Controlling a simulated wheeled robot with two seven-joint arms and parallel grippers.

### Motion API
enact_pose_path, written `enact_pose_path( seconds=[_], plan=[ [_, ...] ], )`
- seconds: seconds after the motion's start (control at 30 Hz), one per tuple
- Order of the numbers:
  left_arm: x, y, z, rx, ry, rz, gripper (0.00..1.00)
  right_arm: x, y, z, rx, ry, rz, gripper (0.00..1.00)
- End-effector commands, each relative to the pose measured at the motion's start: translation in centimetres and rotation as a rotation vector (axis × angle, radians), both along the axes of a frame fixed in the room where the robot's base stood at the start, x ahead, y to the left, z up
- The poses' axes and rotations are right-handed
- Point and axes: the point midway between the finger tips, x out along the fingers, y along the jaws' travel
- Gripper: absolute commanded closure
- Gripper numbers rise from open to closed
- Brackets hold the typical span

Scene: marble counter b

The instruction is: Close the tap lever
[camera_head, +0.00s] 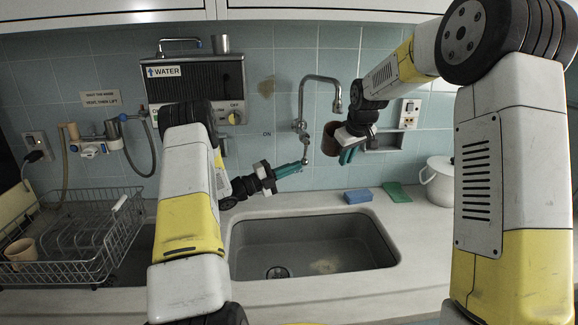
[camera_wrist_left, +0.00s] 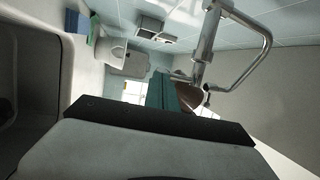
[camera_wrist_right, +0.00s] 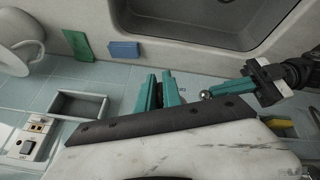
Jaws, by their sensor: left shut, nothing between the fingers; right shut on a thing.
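The chrome tap (camera_head: 302,105) rises at the back wall, its spout arching to the right. Its lever (camera_head: 305,143) hangs low at the tap's base; its round metal end (camera_wrist_right: 205,94) shows in the right wrist view. My left gripper (camera_head: 302,167) is shut and empty, its teal fingertips close to the lever end; I cannot tell whether they touch. My right gripper (camera_head: 345,155) is shut on a brown cup (camera_head: 330,138) below the spout. The cup also shows in the left wrist view (camera_wrist_left: 190,97), partly hidden behind teal fingers.
The grey sink (camera_head: 300,245) lies in front of the tap. A blue sponge (camera_head: 358,196), a green cloth (camera_head: 397,192) and a white pot (camera_head: 438,182) stand to the right. A wire dish rack (camera_head: 75,240) is at left; a water heater (camera_head: 195,85) hangs above.

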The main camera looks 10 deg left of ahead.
Motion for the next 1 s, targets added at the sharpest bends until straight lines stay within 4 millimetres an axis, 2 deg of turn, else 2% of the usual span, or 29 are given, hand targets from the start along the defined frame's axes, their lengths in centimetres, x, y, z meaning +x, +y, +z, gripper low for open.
enact_pose_path(
  seconds=[0.07, 0.27, 0.53, 0.67, 1.0],
  plan=[
    [0.2, -0.6, -0.2, -0.001, -0.002, -0.001, 1.00, 0.0, 0.0, 0.1, 0.001, -0.002, 0.000, 1.00],
    [0.2, -0.7, -0.2, 0.001, -0.002, -0.001, 1.00, 0.0, 0.0, 0.1, 0.001, -0.002, 0.000, 1.00],
    [-0.2, -0.1, -0.5, 0.001, 0.000, 0.000, 1.00, 0.0, 0.0, 0.1, 0.001, -0.002, 0.000, 1.00],
    [-1.3, 1.7, -1.1, 0.001, 0.001, 0.004, 1.00, 0.0, 0.0, 0.1, 0.001, -0.002, 0.000, 1.00],
    [-5.6, 7.7, -3.4, 0.001, 0.001, 0.004, 1.00, 0.0, 0.0, 0.1, 0.001, -0.002, 0.000, 1.00]
  ],
)
